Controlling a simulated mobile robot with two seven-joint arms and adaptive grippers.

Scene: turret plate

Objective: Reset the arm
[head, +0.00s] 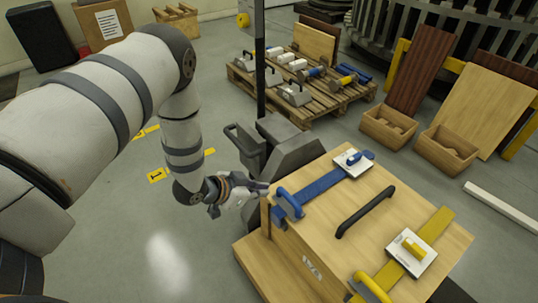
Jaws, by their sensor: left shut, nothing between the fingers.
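My left arm comes in from the left, bends at a high elbow and hangs down to my left gripper (250,190). The gripper is shut and empty, at the left edge of the wooden box (300,238), close to the blue handle (290,203). I cannot tell whether it touches the box or the handle. A blue bar with a white plate and blue knob (353,162) and a yellow bar with a white plate and yellow knob (412,251) lie on the box top. A black handle (365,211) stands between them. My right gripper is not in view.
A dark grey machine part (285,150) stands right behind the box. A wooden pallet (325,108) with tools is farther back. Two small open crates (388,128) and leaning boards (485,100) stand at the right. The floor (150,235) left of the box is clear.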

